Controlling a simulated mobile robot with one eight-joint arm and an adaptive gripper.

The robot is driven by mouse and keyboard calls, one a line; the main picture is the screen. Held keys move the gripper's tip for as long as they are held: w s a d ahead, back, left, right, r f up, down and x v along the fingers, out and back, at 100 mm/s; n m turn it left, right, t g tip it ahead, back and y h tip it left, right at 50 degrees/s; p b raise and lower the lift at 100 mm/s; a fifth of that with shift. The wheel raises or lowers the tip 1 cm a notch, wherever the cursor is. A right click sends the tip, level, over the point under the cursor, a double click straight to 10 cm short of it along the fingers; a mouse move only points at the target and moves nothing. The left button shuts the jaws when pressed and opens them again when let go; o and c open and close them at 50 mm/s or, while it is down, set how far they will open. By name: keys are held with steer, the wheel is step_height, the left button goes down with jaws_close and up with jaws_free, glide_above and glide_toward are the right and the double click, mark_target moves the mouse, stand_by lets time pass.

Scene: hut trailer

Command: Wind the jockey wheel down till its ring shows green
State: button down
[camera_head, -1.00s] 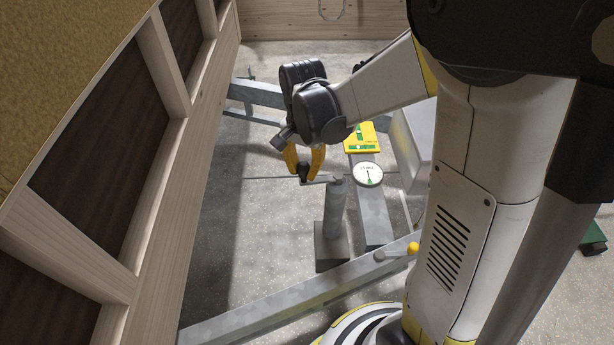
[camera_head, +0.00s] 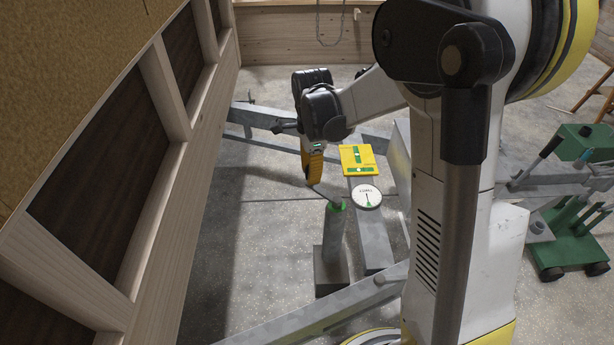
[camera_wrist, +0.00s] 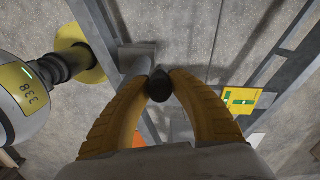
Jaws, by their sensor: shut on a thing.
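The jockey wheel post (camera_head: 334,240) stands upright in the head view on a square grey foot. A green ring (camera_head: 341,207) shows at its top. The crank arm (camera_head: 325,195) runs from the post top up and left to my gripper (camera_head: 313,182). My gripper's yellow fingers are shut on the crank's dark knob (camera_wrist: 159,85), seen between the fingertips in the wrist view. In the head view the fingers hide the knob.
A white dial (camera_head: 366,194) and a yellow level (camera_head: 358,160) with green vials lie on the grey drawbar right of the post. The wooden hut wall (camera_head: 190,185) is close on the left. A green wheeled unit (camera_head: 570,240) stands at right.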

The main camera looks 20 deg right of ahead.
steer(key=shift+w+d, duration=0.2)
steer(key=shift+d, duration=0.2)
steer(key=shift+d, duration=0.1)
steer(key=c, duration=1.1)
jaws_free()
steer(key=shift+c, duration=0.2)
step_height(320, 180, up, 12)
